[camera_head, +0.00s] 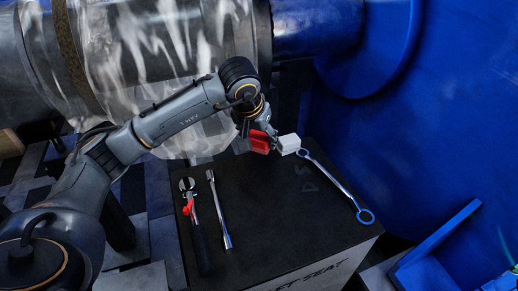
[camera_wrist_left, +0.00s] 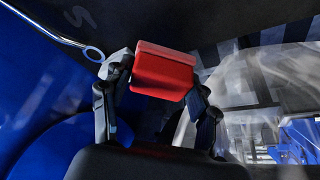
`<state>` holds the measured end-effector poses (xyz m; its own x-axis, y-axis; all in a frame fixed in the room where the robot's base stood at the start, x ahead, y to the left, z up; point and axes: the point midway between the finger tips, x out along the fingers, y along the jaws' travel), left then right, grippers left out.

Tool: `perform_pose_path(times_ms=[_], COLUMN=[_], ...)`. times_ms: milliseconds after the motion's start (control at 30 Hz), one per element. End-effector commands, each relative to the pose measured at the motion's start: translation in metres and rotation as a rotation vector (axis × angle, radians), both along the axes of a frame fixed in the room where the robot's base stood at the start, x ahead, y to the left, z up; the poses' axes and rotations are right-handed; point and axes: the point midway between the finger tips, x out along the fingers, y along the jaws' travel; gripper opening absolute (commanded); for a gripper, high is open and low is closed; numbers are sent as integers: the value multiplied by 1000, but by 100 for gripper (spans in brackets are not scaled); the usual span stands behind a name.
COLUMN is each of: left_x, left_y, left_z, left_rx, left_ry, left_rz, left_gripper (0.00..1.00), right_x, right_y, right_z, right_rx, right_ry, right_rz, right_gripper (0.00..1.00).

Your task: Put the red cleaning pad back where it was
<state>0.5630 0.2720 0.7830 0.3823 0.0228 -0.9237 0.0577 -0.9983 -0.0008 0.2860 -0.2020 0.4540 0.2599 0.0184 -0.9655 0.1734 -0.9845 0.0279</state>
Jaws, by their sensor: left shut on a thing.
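The red cleaning pad (camera_head: 259,142) is a small red block near the back edge of the dark box top. My left gripper (camera_head: 262,131) is shut on it. In the left wrist view the red pad (camera_wrist_left: 163,72) sits between the two fingers of my left gripper (camera_wrist_left: 155,90). Whether the pad touches the box top cannot be told. My right gripper is not in view.
On the dark box top (camera_head: 285,215) lie a ratchet with a red part (camera_head: 196,225), a thin steel bar tool (camera_head: 219,210) and a ring spanner (camera_head: 338,184). A big blue housing (camera_head: 440,100) rises at right. A plastic-wrapped cylinder (camera_head: 180,45) stands behind my arm.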

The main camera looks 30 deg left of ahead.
Motion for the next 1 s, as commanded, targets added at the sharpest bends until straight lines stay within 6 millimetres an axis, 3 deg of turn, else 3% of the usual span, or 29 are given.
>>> perform_pose_path(times_ms=[233, 433, 967, 1000], left_x=[13, 13, 13, 13], left_y=[7, 6, 7, 7], left_z=[-20, -47, -50, -51], left_rx=[-1, -2, 0, 0], left_ry=[2, 1, -1, -1], left_rz=[1, -2, -1, -1], left_gripper=[30, 30, 30, 62], right_x=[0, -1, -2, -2], right_y=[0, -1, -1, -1], right_z=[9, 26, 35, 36], right_rx=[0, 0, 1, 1], right_ry=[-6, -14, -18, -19], right_rz=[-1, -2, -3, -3], right_gripper=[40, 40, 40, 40])
